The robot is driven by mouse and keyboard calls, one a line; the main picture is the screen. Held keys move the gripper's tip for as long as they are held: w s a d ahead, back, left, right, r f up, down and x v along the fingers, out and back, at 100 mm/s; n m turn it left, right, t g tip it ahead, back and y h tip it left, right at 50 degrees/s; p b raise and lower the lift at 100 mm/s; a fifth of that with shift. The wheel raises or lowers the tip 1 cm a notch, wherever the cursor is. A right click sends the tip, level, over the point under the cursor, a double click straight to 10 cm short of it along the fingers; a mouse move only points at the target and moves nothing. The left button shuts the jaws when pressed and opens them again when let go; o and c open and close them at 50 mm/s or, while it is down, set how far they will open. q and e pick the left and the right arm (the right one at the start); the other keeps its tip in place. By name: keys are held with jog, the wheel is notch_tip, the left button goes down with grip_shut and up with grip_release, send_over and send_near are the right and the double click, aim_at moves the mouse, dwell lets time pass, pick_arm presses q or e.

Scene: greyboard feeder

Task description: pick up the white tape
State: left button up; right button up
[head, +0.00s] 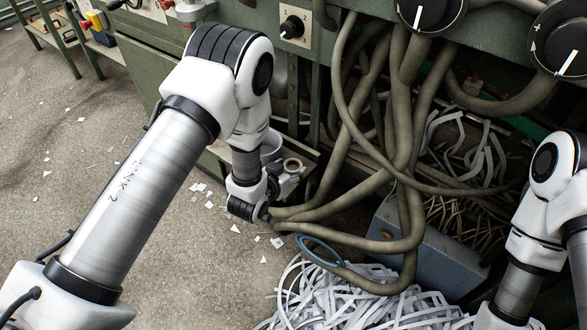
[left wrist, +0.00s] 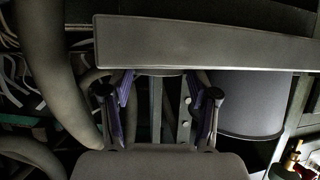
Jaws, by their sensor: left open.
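A small pale roll with a brown round opening (head: 292,165) sits on a low shelf below the machine in the head view; it may be the white tape, but it is too small to be sure. My left gripper (head: 271,188) is close to that shelf, in front of and below the roll, mostly hidden by my wrist. In the left wrist view my left gripper (left wrist: 161,115) has its two dark and purple fingers apart with nothing held between them. No white tape can be made out there. My right arm shows at the right edge, but its gripper is out of frame.
Thick hoses (head: 395,150) hang right of my left wrist. Paper strips (head: 340,300) lie below; open floor (head: 90,140) is left.

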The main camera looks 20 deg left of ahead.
pick_arm(q)
jog(key=shift+w, duration=0.1)
jog(key=c, duration=0.6)
jog(key=shift+r, duration=0.1)
